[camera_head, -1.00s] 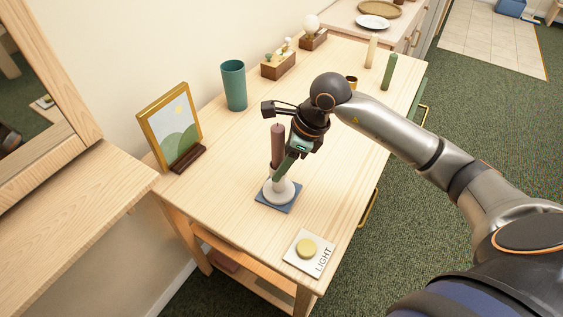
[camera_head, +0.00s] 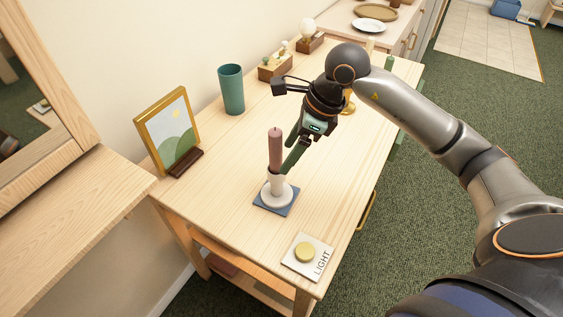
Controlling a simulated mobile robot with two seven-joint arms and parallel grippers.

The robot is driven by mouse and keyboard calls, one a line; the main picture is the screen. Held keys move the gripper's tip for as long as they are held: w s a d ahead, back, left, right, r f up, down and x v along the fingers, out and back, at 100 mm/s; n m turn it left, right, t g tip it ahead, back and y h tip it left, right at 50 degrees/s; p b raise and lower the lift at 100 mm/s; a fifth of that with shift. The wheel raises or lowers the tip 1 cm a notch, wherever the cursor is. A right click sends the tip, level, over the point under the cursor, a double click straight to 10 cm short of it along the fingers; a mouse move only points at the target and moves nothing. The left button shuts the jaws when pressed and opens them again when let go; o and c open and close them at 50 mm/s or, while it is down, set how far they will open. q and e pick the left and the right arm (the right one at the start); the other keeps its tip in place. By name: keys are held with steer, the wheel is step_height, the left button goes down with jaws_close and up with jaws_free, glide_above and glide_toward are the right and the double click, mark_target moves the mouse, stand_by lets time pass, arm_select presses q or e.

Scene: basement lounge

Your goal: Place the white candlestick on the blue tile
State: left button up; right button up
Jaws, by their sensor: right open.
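The white candlestick (camera_head: 277,190) stands upright on the blue tile (camera_head: 287,209) near the front of the wooden table. A dusty-pink candle (camera_head: 275,150) stands upright in it. My right gripper (camera_head: 287,152) is open, with its dark green fingers up and to the right of the candlestick. One finger passes close beside the candle; I cannot tell whether it touches. My left gripper is not in view.
A framed picture (camera_head: 172,125) and a teal cup (camera_head: 231,89) stand along the wall side. A gold holder (camera_head: 350,103) is partly hidden behind my right arm. Bare table (camera_head: 225,165) lies left of the candlestick.

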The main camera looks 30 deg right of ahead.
steer(key=v, duration=0.6)
steer(key=shift+f, duration=0.1)
